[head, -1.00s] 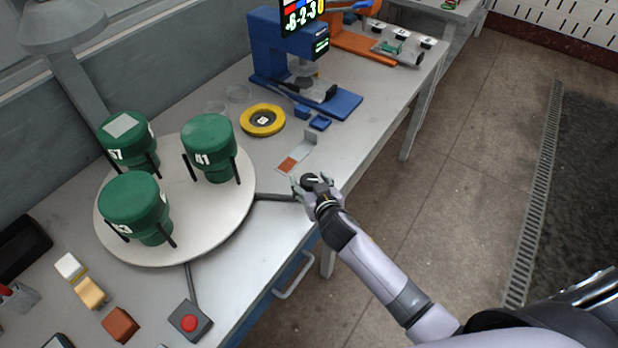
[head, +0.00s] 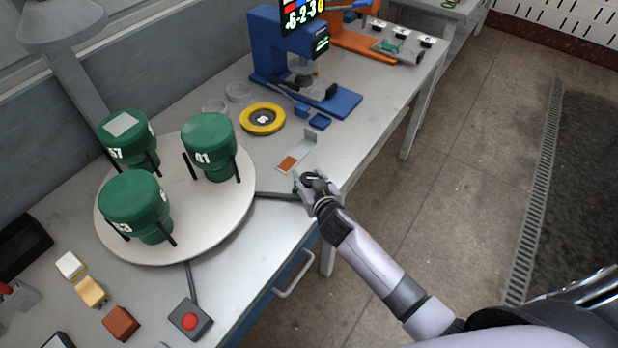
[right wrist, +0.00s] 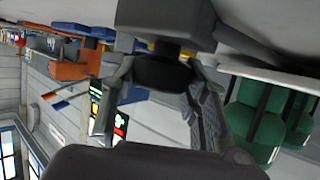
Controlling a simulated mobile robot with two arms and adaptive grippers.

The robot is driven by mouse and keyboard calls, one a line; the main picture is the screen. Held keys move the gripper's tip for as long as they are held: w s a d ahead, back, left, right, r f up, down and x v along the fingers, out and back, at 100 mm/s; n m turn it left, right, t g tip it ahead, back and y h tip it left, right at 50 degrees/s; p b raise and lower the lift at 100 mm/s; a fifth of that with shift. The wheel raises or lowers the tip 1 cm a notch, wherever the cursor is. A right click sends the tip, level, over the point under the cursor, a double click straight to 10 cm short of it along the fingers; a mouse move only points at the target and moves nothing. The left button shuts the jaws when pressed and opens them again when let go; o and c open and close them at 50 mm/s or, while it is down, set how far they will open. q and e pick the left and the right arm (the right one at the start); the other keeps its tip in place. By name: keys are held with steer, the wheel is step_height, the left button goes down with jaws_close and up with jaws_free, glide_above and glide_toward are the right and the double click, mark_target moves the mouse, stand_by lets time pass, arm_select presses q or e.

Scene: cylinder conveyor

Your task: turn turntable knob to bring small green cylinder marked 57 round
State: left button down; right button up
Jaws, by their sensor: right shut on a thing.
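A round pale turntable (head: 205,245) carries three green cylinders on the left of the table. The cylinder marked 57 (head: 128,150), with a grey square on its lid, stands at the back left. The one marked 41 (head: 210,147) is at the back right and a third (head: 137,208) is at the front, its number hard to read. My right gripper (head: 310,181) is at the table's front edge, at the end of a dark bar (head: 275,196) running from the turntable. It is shut on the dark knob (right wrist: 165,73), seen between its fingers in the right wrist view. My left gripper is not in view.
A box with a red button (head: 190,320) and several small blocks lie in front of the turntable. A yellow ring (head: 262,119) and a blue press (head: 283,50) stand behind my right gripper. Open floor lies to the right.

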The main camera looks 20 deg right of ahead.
steer(key=shift+c, duration=1.2)
